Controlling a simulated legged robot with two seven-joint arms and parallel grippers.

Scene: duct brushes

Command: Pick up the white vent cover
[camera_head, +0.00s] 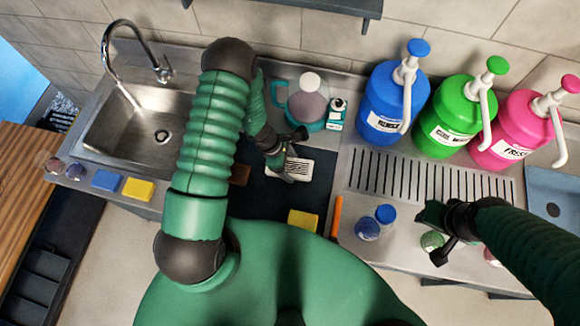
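The white vent cover (291,168) is a small pale slotted plate lying on a dark mat (265,198) in the middle of the counter. My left gripper (289,156) is at the cover's left and upper side, with its fingers spread apart. It hides part of the cover's left end, and I cannot tell whether a finger touches it.
A teal container (306,107) stands behind the cover. Blue (385,110), green (450,120) and pink (514,130) pump bottles stand at the back right. A yellow block (302,220), an orange stick (336,216) and a blue-lidded jar (385,214) are nearer. The sink (150,125) is left.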

